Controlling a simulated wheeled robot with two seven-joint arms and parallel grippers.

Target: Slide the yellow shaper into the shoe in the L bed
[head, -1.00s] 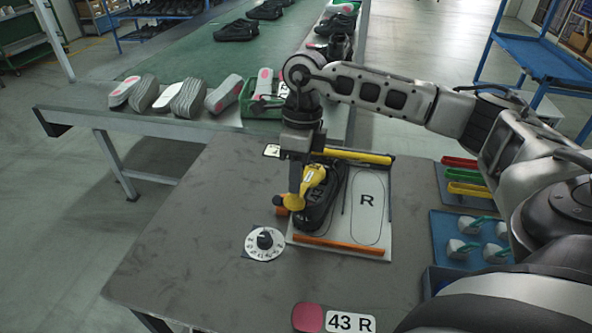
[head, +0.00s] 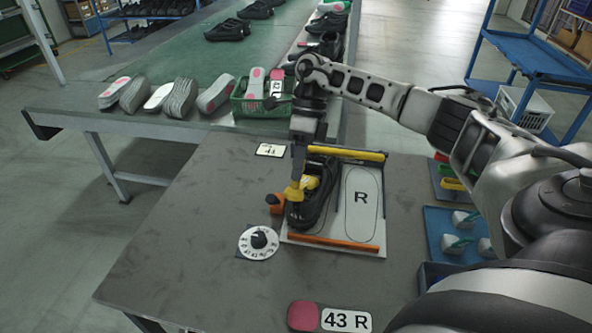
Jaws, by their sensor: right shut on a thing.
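My right gripper (head: 297,178) points down over the left bed of the white board (head: 384,235) and is shut on the yellow shaper (head: 295,194). A black shoe (head: 325,214) lies in that bed, left of the bed marked R. The shaper is at the shoe's opening, with part of it seeming to be inside; how deep it sits cannot be told, as the gripper and the shoe hide much of it. My left gripper is not in view.
A yellow bar (head: 346,154) edges the board's back and an orange bar (head: 333,243) its front. A dial (head: 258,242) and an orange knob (head: 276,203) are on the left. A blue tray (head: 455,236) is on the right. The table's left side is clear.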

